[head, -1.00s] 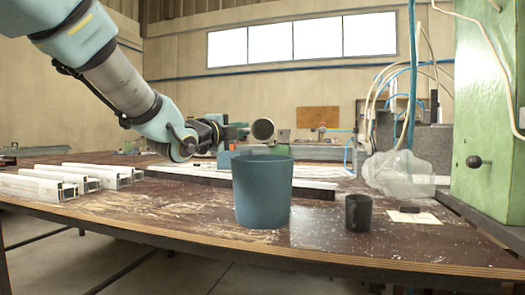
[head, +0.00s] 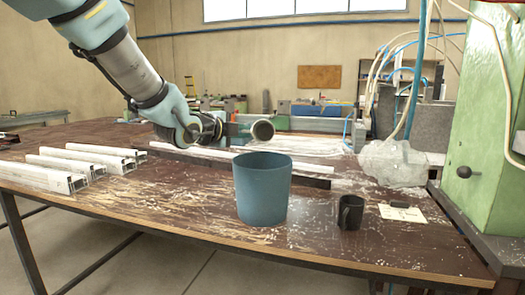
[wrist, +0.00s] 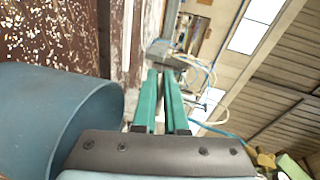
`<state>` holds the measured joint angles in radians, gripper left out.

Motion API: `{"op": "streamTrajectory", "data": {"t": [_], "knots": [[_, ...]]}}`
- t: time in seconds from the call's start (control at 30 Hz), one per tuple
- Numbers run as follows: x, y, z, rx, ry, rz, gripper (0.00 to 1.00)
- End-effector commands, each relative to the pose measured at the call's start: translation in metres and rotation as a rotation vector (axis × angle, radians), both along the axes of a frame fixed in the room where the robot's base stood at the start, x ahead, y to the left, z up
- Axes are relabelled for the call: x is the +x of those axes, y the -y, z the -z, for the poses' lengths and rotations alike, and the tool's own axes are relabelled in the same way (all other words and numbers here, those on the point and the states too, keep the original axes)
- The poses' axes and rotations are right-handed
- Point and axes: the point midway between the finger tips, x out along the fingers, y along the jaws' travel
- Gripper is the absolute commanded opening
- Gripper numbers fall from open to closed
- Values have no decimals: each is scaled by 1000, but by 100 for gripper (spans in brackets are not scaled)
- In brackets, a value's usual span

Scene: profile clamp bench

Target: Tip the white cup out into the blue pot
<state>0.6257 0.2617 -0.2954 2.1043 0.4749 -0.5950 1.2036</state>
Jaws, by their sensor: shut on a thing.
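The blue pot (head: 262,192) stands upright and open on the bench, lower in the picture than the cup. The pot's inside is mostly hidden. In the wrist view, my green fingers (wrist: 165,85) run close together and the pot (wrist: 50,115) shows large at the left. I cannot clearly make out the cup there.
A dark mug (head: 350,212) stands right of the pot, with a pale card (head: 403,214) beyond it. White profiles (head: 60,172) lie on the bench at left. A clear plastic bag (head: 393,162) and green machine column (head: 483,120) are at right. The bench front is clear.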

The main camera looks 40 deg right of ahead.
Motion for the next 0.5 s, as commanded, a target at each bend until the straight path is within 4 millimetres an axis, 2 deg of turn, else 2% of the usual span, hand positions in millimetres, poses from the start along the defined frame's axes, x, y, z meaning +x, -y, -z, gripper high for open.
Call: {"op": "streamTrajectory", "data": {"t": [0.03,0.5], "knots": [[2,2,-6,16,-14,1,0],[8,9,1,137,-134,1,0]]}}
